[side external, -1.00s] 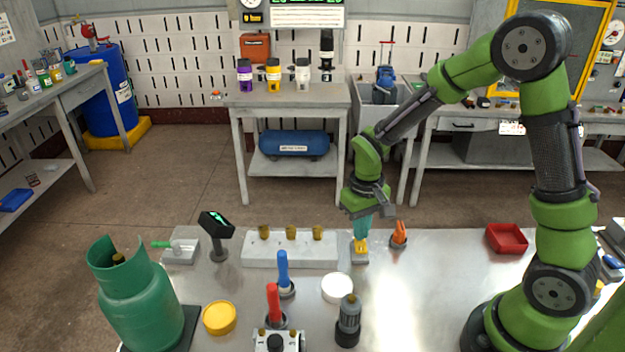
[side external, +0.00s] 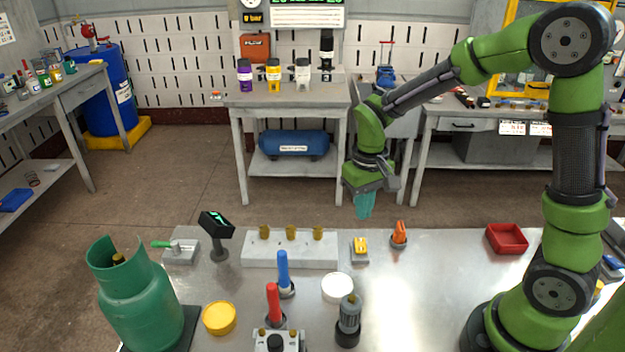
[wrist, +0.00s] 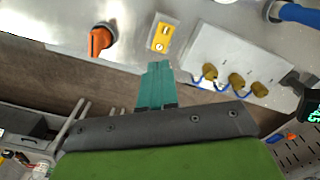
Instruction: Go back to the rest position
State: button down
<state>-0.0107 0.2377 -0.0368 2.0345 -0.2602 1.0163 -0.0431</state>
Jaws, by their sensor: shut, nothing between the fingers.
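My gripper (side external: 364,205) is shut and empty, its teal fingers pointing down in the air above the table's far edge. In the wrist view the closed fingers (wrist: 155,85) point toward the yellow switch box. The yellow switch box (side external: 360,247) stands on the metal table below my gripper, apart from it; it also shows in the wrist view (wrist: 163,36). The orange knob (side external: 399,234) is just right of the box and shows in the wrist view (wrist: 100,40).
A pale block with brass fittings (side external: 290,250) is left of the switch box. Red and blue levers (side external: 283,268), a white disc (side external: 337,288) and a grey cylinder (side external: 348,315) stand nearer. A red tray (side external: 507,239) lies right. The table's middle right is clear.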

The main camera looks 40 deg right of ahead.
jog(key=s+a+r+t+y, duration=0.1)
jog(key=s+a+r+t, duration=0.1)
jog(key=s+r, duration=0.4)
jog(key=s+a+r+m+t+y, duration=0.1)
jog(key=s+a+r+t, duration=0.1)
jog(key=s+r+t, duration=0.3)
notch_tip(320, 180, up, 3)
jog(key=shift+s+r, duration=0.15)
jog(key=shift+s, duration=0.35)
jog(key=w+d+f+n+g+h, duration=0.1)
jog(key=w+d+f+n+g, duration=0.1)
jog(key=w+n, duration=0.4)
jog(key=w+d+f+n+g+h, duration=0.1)
jog(key=w+d+f+n+g, duration=0.1)
jog(key=w+f+n+g, duration=0.3)
jog(key=shift+w+n, duration=0.45)
jog(key=shift+n, duration=0.55)
